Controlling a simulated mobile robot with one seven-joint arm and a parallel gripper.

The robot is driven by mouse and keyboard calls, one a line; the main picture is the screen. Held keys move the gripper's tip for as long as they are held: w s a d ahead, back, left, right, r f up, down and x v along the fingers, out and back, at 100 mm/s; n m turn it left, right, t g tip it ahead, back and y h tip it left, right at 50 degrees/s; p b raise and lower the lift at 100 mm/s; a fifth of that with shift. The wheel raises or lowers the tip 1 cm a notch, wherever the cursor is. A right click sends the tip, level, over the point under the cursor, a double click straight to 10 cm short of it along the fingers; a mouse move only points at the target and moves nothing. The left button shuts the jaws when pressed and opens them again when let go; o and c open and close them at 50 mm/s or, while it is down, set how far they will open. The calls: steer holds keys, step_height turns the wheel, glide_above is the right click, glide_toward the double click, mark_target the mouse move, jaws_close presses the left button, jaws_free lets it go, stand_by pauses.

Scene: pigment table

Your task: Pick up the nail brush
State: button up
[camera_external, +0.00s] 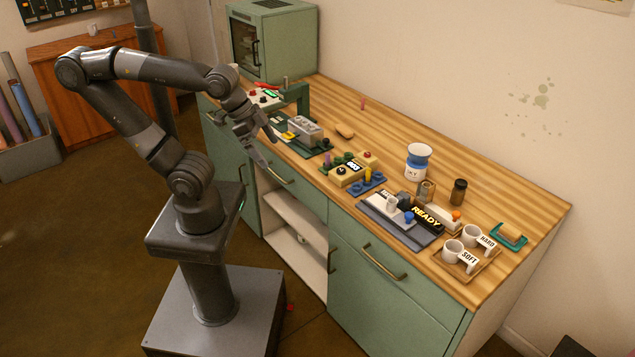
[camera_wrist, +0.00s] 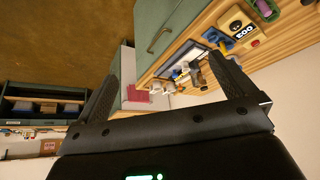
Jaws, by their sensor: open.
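I cannot pick out the brush in the wrist view.
Button panels, a white-and-blue jar (camera_external: 418,160), a READY sign (camera_external: 427,217) and a cup tray (camera_external: 468,279) stand to the right. The back strip of worktop (camera_external: 490,185) is mostly clear.

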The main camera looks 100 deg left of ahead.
stand_by(0.7)
steer(key=w+a+r+n+g, duration=0.2)
steer(key=w+a+r, duration=0.2)
steer(key=w+a, duration=0.5)
steer(key=n+g, duration=0.4)
steer(key=n, duration=0.1)
glide_above(344, 129)
step_height(344, 129, down, 15)
steer(key=f, duration=0.4)
steer(key=shift+s+f, duration=0.2)
steer(key=shift+f, duration=0.2)
steer(key=shift+w+a+f, duration=0.1)
steer(key=shift+f, duration=1.35)
steer(key=shift+w+a+f, duration=0.1)
steer(key=shift+f, duration=1.35)
steer(key=shift+c, duration=0.4)
